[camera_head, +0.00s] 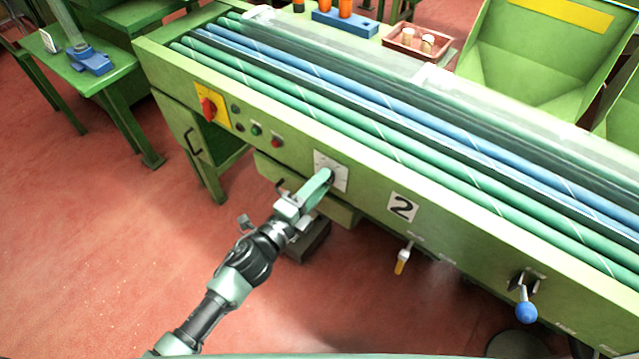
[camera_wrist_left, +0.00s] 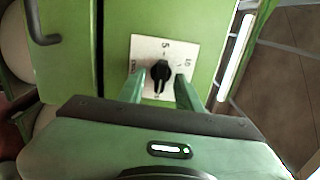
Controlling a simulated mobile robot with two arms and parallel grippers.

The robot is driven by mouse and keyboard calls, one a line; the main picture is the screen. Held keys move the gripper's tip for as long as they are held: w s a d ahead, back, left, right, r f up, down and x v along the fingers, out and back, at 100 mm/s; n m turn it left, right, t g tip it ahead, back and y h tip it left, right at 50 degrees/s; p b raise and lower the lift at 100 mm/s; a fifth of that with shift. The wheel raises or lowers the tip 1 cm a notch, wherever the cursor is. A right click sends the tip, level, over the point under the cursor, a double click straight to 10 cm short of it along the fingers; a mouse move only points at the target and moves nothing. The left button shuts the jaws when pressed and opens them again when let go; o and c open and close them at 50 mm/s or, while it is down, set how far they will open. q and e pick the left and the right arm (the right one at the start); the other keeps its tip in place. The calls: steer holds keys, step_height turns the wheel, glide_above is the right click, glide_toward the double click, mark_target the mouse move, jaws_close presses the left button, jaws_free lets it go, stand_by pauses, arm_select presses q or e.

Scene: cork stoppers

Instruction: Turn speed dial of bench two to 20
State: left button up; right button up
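Bench two is the green machine with the "2" plate (camera_head: 403,207) on its front. Its speed dial is a black knob (camera_wrist_left: 160,73) on a white plate (camera_wrist_left: 148,47), which also shows in the head view (camera_head: 341,181). Printed marks include "5" and what looks like "10". I cannot tell for sure which mark the knob points to. My left gripper (camera_head: 326,177) is at the plate, its green fingers (camera_wrist_left: 160,84) apart on either side of the knob, with gaps showing. In the head view it hides the knob. My right gripper is not in view.
Left of the dial are a red switch on yellow (camera_head: 209,107) and small buttons (camera_head: 256,130). Right of it are a yellow-handled valve (camera_head: 402,262) and a blue-ball lever (camera_head: 526,311). Green and blue rollers (camera_head: 330,87) run along the top. A tray (camera_head: 418,41) sits behind.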

arm_select(q)
steer(key=v, duration=0.8)
steer(key=shift+b, duration=0.4)
steer(key=shift+d, duration=0.1)
steer(key=a+f+n+g+y+p, duration=0.1)
steer(key=a+f+n+y, duration=0.25)
steer(key=f, duration=0.45)
steer(key=a+f+n+g+y, duration=0.15)
steer(key=a+f+n, duration=0.25)
steer(key=f, duration=0.4)
steer(key=s+a+f+n+g+y+p, duration=0.1)
steer(key=s+a+f+n+g+y, duration=0.15)
steer(key=s+f, duration=0.4)
steer(key=s+a+f+n+g+y, duration=0.1)
steer(key=s+a+f+n, duration=0.25)
steer(key=f, duration=0.55)
steer(key=s+a+f+n+g, duration=0.1)
steer(key=s+f+n+g, duration=0.1)
steer(key=s, duration=0.7)
steer(key=s+a+f+n+g+y+p, duration=0.1)
steer(key=s+a+f+n+g, duration=0.1)
steer(key=s+f, duration=0.5)
steer(key=s+a+f+n+g+y, duration=0.1)
steer(key=s+a+f+n+g, duration=0.1)
steer(key=s, duration=1)
step_height(320, 180, down, 3)
steer(key=n+g, duration=0.1)
steer(key=n, duration=0.2)
steer(key=shift+g, duration=0.3)
